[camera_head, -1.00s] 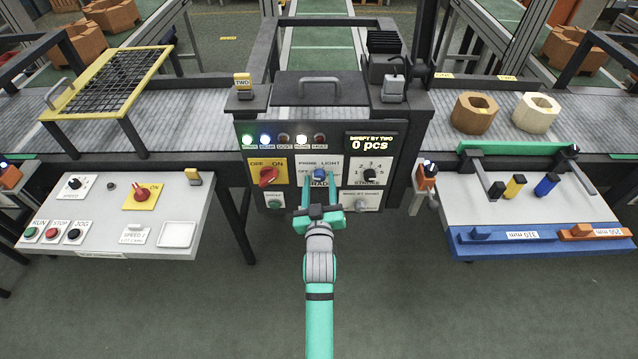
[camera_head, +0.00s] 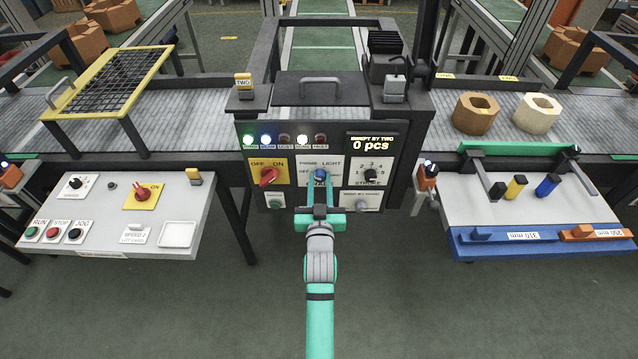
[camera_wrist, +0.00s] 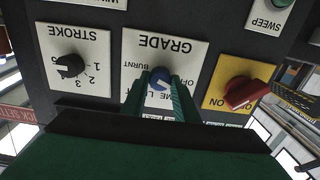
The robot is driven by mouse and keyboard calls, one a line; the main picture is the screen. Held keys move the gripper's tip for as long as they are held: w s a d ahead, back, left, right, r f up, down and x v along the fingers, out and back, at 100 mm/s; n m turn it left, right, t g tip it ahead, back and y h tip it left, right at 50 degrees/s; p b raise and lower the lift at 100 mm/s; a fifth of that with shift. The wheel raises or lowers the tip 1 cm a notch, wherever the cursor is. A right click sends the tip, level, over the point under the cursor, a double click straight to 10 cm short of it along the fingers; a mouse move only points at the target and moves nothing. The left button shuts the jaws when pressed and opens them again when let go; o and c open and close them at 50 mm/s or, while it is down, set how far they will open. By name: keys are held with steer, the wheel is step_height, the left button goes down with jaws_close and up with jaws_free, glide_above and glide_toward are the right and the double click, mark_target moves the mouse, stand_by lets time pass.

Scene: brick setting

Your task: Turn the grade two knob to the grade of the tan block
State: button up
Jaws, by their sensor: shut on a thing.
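The grade knob is a small blue knob (camera_head: 320,174) on a white plate in the middle of the dark panel marked TWO. In the wrist view the knob (camera_wrist: 159,76) sits upside down between my two green fingers, under the word GRADE. My gripper (camera_head: 320,183) is shut on it, one finger on each side. The plate (camera_wrist: 190,48) reads PRIME, LIGHT, BURNT and OFF, partly hidden by my fingers. I cannot tell exactly where the pointer stands. A tan-brown hollow block (camera_head: 474,122) stands on the right conveyor beside a paler cream block (camera_head: 537,122).
Left of the grade plate is a red OFF/ON switch (camera_head: 268,176). Right of it is the black STROKE knob (camera_head: 370,174). Side tables with controls (camera_head: 110,190) and coloured handles (camera_head: 517,186) flank the panel. Floor in front is clear.

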steer(key=m, duration=0.3)
steer(key=shift+s+d+m, duration=0.1)
steer(key=shift+m, duration=2.3)
steer(key=o, duration=1.1)
steer(key=shift+c, duration=0.2)
steer(key=shift+s+a, duration=0.1)
steer(key=shift+a, duration=0.1)
steer(key=s, duration=1)
steer(key=shift+s, duration=0.15)
steer(key=shift+d, duration=0.1)
